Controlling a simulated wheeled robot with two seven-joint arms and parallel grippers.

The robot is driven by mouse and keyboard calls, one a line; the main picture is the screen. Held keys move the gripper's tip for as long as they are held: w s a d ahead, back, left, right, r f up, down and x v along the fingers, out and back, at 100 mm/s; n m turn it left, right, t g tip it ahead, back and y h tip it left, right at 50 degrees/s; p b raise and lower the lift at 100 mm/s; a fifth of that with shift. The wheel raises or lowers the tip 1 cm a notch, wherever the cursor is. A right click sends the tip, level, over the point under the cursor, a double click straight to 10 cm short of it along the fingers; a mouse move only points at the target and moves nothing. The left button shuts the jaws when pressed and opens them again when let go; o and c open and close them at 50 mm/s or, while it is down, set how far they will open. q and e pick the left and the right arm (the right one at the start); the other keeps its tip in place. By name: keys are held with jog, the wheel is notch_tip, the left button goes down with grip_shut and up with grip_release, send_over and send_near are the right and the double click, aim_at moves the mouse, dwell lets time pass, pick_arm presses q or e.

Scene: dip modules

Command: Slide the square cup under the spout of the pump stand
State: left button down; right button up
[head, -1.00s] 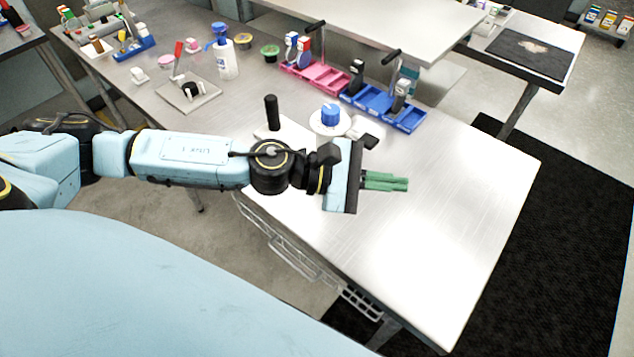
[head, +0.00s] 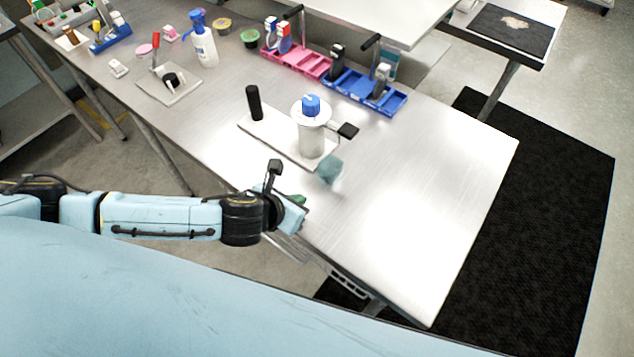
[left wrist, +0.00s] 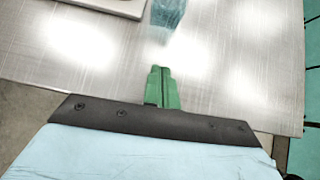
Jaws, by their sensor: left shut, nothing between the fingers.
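The pump stand is a white base plate (head: 262,129) with a black post (head: 254,102), a pale cylinder (head: 311,140) with a blue knob (head: 311,104), and a black block-like spout (head: 347,131) jutting right. The square cup (head: 330,170) is translucent teal and stands on the table beside the plate's right end, in front of the spout. It shows at the top edge of the left wrist view (left wrist: 168,13). My left gripper (head: 299,199) is near the table's front edge, nearer me than the cup and apart from it. Its green fingers (left wrist: 162,75) are shut and empty. My right gripper is not in view.
Blue (head: 365,94) and pink (head: 297,61) trays with small items stand behind the pump stand. A lever device on a plate (head: 170,85) and a white-blue bottle (head: 203,45) are at the back left. The table's right side (head: 430,180) is clear.

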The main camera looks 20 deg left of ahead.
aim_at(325, 183)
pick_arm(q)
jog(key=x, duration=0.6)
jog(key=shift+d, duration=0.1)
jog(key=w, duration=0.2)
jog(key=shift+w+d+r, duration=0.1)
jog(key=shift+w+d, duration=0.15)
jog(key=shift+d, duration=0.1)
jog(key=shift+w+d, duration=0.15)
jog(key=shift+w, duration=0.45)
